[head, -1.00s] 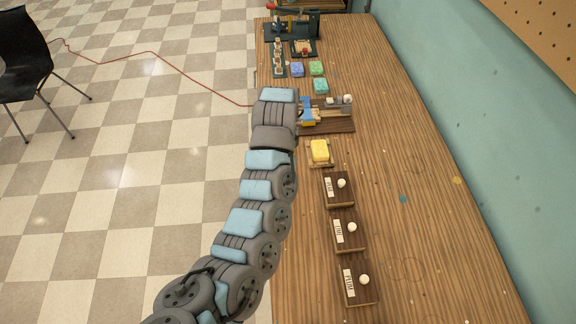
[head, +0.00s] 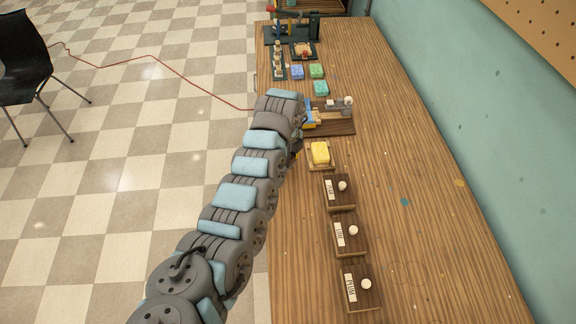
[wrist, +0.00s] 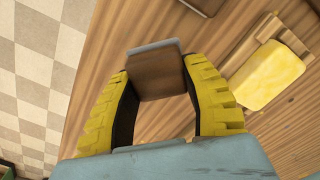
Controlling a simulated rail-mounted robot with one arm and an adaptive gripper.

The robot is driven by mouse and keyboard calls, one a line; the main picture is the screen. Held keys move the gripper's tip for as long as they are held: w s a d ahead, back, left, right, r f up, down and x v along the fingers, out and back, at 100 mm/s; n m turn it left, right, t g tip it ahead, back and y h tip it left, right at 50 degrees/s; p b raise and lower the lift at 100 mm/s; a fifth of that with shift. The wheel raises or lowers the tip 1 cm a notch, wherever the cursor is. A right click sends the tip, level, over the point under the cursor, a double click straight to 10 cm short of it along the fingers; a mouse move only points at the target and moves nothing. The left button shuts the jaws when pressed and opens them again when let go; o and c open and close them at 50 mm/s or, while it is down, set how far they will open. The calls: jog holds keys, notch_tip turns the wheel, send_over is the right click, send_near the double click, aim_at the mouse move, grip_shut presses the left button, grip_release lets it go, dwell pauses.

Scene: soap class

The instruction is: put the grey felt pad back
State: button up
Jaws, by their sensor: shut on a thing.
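In the wrist view my gripper (wrist: 160,100) has its two yellow ribbed fingers closed on a brown block with a thin grey layer along its far edge. This looks to be the grey felt pad (wrist: 154,47), seen nearly edge-on; its grey face is mostly hidden. In the head view my gripper (head: 309,117) is at the left side of a dark wooden board (head: 345,125), near the table's left edge.
A yellow soap (head: 320,153) lies on a small wooden tray (head: 322,168) close by. Several labelled boxes with white knobs, including one (head: 370,290), line the front. Coloured soaps, including a green one (head: 321,88), stand beyond the board. The table's right side (head: 420,150) is mostly clear.

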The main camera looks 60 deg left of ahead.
aim_at(288, 166)
jog(key=shift+w+a+f, duration=0.1)
jog(key=shift+f, duration=0.05)
jog(key=shift+f+b, duration=0.3)
jog(key=shift+f, duration=1.2)
jog(key=o, duration=1.1)
jog(key=shift+f, duration=0.15)
jog(key=shift+c, duration=0.2)
notch_tip(288, 166, up, 12)
jog(key=shift+r+p, duration=0.15)
jog(key=shift+p, duration=0.45)
